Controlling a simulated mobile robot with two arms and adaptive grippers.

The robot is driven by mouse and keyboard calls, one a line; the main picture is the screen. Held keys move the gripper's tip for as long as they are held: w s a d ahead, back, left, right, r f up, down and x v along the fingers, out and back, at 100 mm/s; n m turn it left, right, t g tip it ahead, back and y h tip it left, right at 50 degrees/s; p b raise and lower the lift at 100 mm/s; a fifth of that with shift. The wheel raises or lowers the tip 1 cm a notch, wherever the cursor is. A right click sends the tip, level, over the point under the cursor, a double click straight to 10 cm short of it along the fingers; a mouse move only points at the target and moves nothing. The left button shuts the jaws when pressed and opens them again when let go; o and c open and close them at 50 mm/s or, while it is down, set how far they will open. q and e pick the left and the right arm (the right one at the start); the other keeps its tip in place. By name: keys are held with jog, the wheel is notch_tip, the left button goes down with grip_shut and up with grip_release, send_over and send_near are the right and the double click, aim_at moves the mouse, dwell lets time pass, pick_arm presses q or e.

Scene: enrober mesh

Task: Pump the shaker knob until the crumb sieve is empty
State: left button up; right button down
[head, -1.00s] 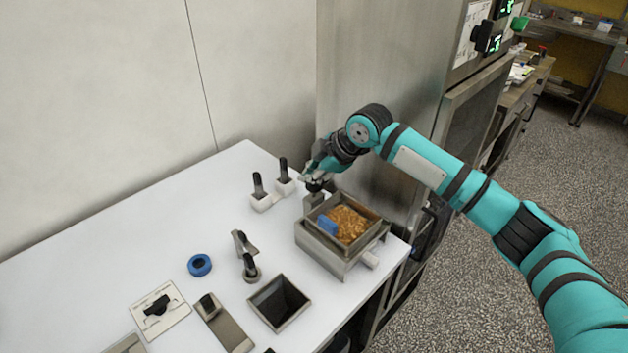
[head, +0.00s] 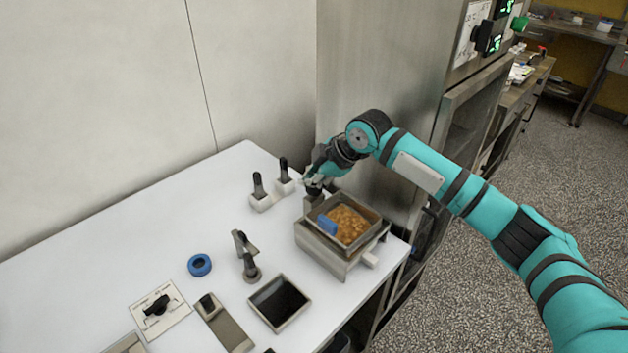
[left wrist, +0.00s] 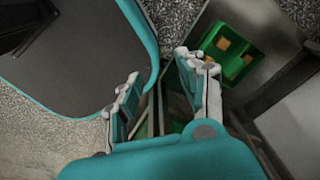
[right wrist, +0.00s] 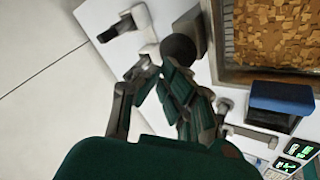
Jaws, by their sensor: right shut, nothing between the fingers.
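The crumb sieve (head: 376,226) is a square metal frame on a steel housing (head: 345,262) at the table's right end. Orange-brown crumbs (head: 350,222) cover much of it; they also show in the right wrist view (right wrist: 285,30). A dark round knob (right wrist: 180,48) stands beside the sieve at its back left. My right gripper (head: 314,188) is at this knob. In the right wrist view its shut, empty fingers (right wrist: 155,76) are close by the knob; I cannot tell whether they touch. My left gripper (left wrist: 160,90) is open and empty, away from the sieve.
A blue block (head: 327,225) sits at the sieve's left side. Two black-handled posts (head: 270,192), a blue ring (head: 200,265), a dark square bin (head: 279,301) and a dial plate (head: 160,309) stand on the white table. A steel cabinet (head: 375,90) rises behind.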

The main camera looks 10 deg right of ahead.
aim_at(311, 187)
jog(key=shift+f, duration=0.4)
jog(key=shift+s, duration=0.1)
jog(key=shift+d+r+p, duration=0.1)
jog(key=shift+r+p, duration=1.75)
jog(key=shift+p, duration=0.15)
jog(key=shift+r, duration=0.1)
notch_tip(311, 187, up, 5)
jog(key=p, duration=0.4)
jog(key=shift+p, duration=0.35)
jog(key=shift+w, duration=0.25)
